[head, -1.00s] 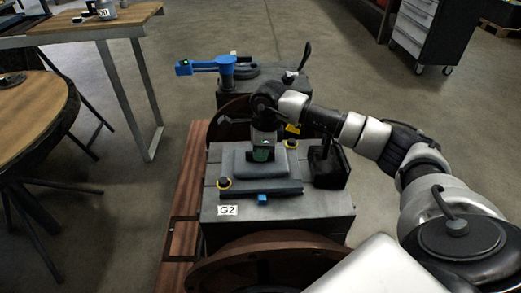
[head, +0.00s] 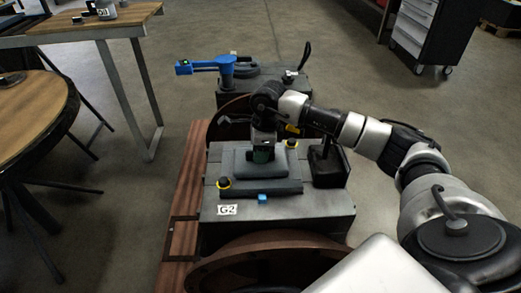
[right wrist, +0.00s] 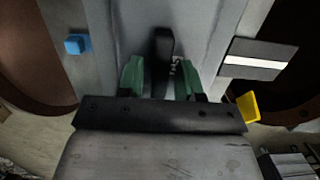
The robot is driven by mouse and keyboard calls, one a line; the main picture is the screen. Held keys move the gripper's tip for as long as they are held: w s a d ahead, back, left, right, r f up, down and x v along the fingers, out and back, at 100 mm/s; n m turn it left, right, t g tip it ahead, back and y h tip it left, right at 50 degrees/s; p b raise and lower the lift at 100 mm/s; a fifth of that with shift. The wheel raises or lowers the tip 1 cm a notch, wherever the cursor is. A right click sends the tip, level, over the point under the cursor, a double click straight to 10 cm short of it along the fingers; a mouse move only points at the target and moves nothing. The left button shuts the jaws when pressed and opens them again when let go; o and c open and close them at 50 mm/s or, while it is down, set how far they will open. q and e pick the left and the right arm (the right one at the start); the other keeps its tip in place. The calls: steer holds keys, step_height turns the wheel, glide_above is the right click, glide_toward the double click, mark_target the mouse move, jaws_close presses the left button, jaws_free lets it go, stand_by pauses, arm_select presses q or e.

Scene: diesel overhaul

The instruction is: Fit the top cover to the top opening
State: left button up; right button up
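The top cover (head: 239,164) is a grey raised plate on top of the grey block labelled G2 (head: 323,208). It appears to lie flat there; any opening under it is hidden. My right gripper (head: 262,154) points down over the middle of the cover. In the right wrist view, its green fingers (right wrist: 160,76) stand on either side of a black handle (right wrist: 164,48), with a narrow gap visible on the left side. It looks open around the handle. My left gripper is not in view.
A black upright bracket (head: 328,165) stands at right. A second block with a blue arm (head: 226,68) is behind. Tables are at left, a drawer cabinet (head: 437,30) back right.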

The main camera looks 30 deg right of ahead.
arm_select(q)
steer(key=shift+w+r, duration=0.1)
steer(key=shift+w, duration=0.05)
arm_select(e)
steer(key=shift+o, duration=0.9)
steer(key=shift+r, duration=0.2)
arm_select(q)
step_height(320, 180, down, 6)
steer(key=p, duration=0.1)
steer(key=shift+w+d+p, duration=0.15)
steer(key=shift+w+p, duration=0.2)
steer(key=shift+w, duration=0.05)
arm_select(e)
step_height(320, 180, up, 10)
steer(key=d, duration=0.1)
steer(key=shift+s+r, duration=0.15)
steer(key=shift+s, duration=0.2)
